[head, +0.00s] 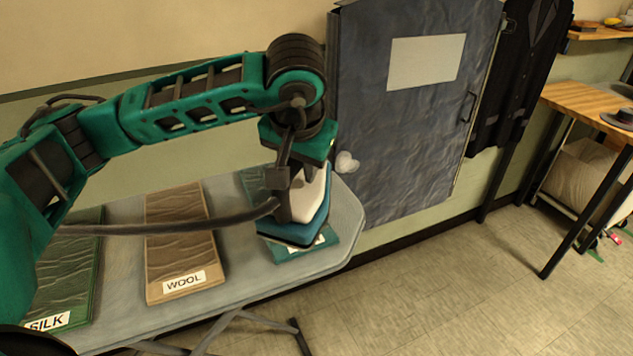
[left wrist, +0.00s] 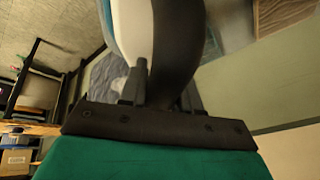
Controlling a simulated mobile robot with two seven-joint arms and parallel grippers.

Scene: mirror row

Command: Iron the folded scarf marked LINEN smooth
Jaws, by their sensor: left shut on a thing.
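My left gripper (head: 290,203) is shut on a white and teal-blue iron (head: 316,200) with a dark handle. The iron is over the teal folded scarf (head: 284,257) at the right end of the ironing board (head: 240,278). I cannot tell whether its sole touches the cloth. The iron hides most of this scarf and covers most of its white label, so I cannot read the word. Creases show faintly at the scarf's far end. In the left wrist view, the iron (left wrist: 138,30) fills the space beyond the fingers. My right gripper is not in view.
A brown scarf marked WOOL (head: 180,240) and a green scarf marked SILK (head: 72,265) lie wrinkled to the left. A dark blue-grey cabinet door (head: 400,130) stands behind the board's right end. A wooden table (head: 580,110) is at far right. The floor between is clear.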

